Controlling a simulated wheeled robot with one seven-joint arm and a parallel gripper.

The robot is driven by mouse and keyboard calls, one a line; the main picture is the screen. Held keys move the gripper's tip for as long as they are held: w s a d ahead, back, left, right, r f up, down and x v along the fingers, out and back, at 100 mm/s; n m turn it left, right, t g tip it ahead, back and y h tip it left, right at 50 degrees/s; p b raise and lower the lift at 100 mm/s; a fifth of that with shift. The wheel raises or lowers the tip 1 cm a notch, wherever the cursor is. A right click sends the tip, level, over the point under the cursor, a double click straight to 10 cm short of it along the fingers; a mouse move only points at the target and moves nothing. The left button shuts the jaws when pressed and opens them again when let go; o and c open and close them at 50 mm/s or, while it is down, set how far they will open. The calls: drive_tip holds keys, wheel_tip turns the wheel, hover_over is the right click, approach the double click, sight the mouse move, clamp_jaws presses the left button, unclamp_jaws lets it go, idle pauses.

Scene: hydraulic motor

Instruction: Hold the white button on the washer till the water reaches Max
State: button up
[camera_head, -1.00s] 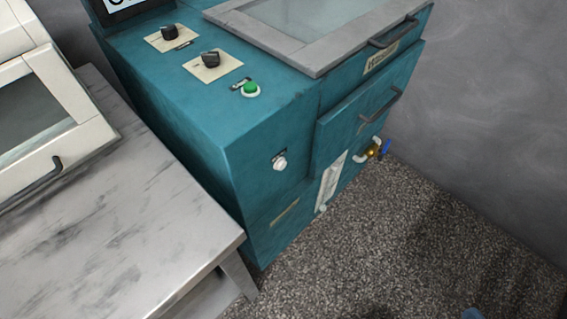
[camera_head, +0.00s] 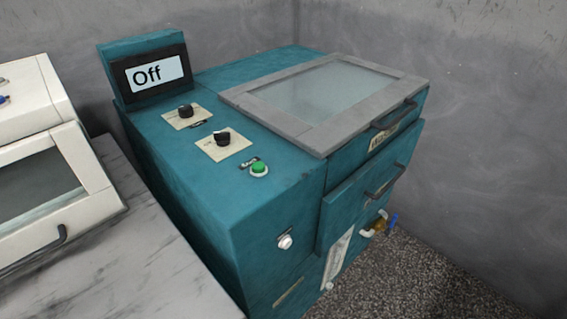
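The washer (camera_head: 215,235) is a teal cabinet in the middle of the head view. A white button (camera_head: 285,241) sits on its front face, left of the drawer. A display (camera_head: 147,74) at the back left of its top reads "Off". A level strip (camera_head: 338,254) is low on the front; its marks are too small to read, and I cannot tell a water level. My gripper is not in view, and nothing touches the white button.
A green button (camera_head: 260,169) and two black knobs (camera_head: 222,138) are on the washer's top. The glass lid (camera_head: 325,92) is shut. A table with a white machine (camera_head: 70,185) stands close on the left.

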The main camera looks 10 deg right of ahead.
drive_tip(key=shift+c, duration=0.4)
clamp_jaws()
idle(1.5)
